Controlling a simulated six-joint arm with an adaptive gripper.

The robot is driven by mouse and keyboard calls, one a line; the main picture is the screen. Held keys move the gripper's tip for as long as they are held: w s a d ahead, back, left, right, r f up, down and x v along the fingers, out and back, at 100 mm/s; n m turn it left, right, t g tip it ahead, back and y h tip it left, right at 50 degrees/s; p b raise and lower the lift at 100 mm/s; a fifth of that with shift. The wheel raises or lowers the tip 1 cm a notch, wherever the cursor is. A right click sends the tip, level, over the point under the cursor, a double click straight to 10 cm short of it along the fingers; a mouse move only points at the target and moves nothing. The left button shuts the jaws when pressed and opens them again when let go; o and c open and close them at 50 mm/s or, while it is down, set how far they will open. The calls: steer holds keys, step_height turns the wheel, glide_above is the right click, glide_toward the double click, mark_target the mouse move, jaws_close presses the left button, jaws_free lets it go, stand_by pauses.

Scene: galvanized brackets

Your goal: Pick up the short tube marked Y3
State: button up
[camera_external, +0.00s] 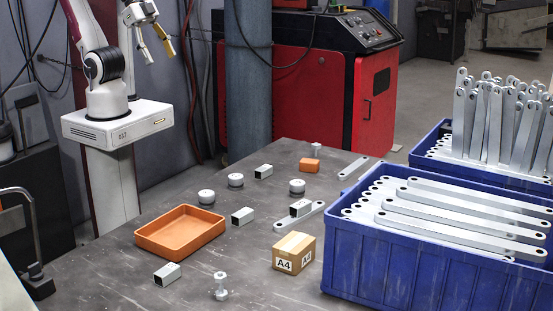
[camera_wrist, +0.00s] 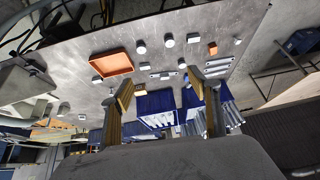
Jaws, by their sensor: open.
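Several short square metal tubes lie on the grey table: one at the front (camera_external: 167,275), one right of the orange tray (camera_external: 243,216), one at the back (camera_external: 263,171), and one at a flat bracket (camera_external: 300,208). No Y3 mark is readable on any of them, so I cannot tell which is Y3. My gripper (camera_external: 159,54) is open and empty, raised high at the upper left, well away from the tubes. In the wrist view its fingers (camera_wrist: 160,90) stand wide apart, with the small parts far off beyond them.
An orange tray (camera_external: 180,248) sits at the table's left; it also shows in the wrist view (camera_wrist: 112,64). A cardboard box marked A4 (camera_external: 297,240) stands near a blue crate of brackets (camera_external: 400,275). White round caps (camera_external: 206,197), a bolt (camera_external: 220,293) and an orange block (camera_external: 309,165) lie around.

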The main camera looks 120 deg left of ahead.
steer(key=w+a+f+t+y, duration=0.1)
steer(key=w+a+f, duration=0.1)
steer(key=w+a, duration=0.3)
steer(key=w+a+f+y, duration=0.1)
steer(key=w+a+f, duration=0.25)
steer(key=w, duration=0.45)
steer(key=m+t+h, duration=0.2)
steer(key=t, duration=0.1)
glide_above(265, 165)
steer(key=s, duration=0.2)
step_height(265, 165, down, 19)
steer(key=s+f, duration=0.1)
steer(key=f, duration=0.2)
steer(key=f+t, duration=0.1)
steer(key=f, duration=0.2)
steer(key=s+f+t+h, duration=0.1)
steer(key=f, duration=0.2)
steer(key=shift+s+a+f+n, duration=0.25)
steer(key=shift+s+n, duration=0.05)
steer(key=shift+s+d+f+n+t, duration=0.2)
steer(key=shift+s+f+n+t, duration=0.2)
steer(key=shift+s+f+t, duration=0.3)
steer(key=shift+w, duration=0.1)
steer(key=shift+x, duration=1.2)
steer(key=shift+d+f, duration=0.1)
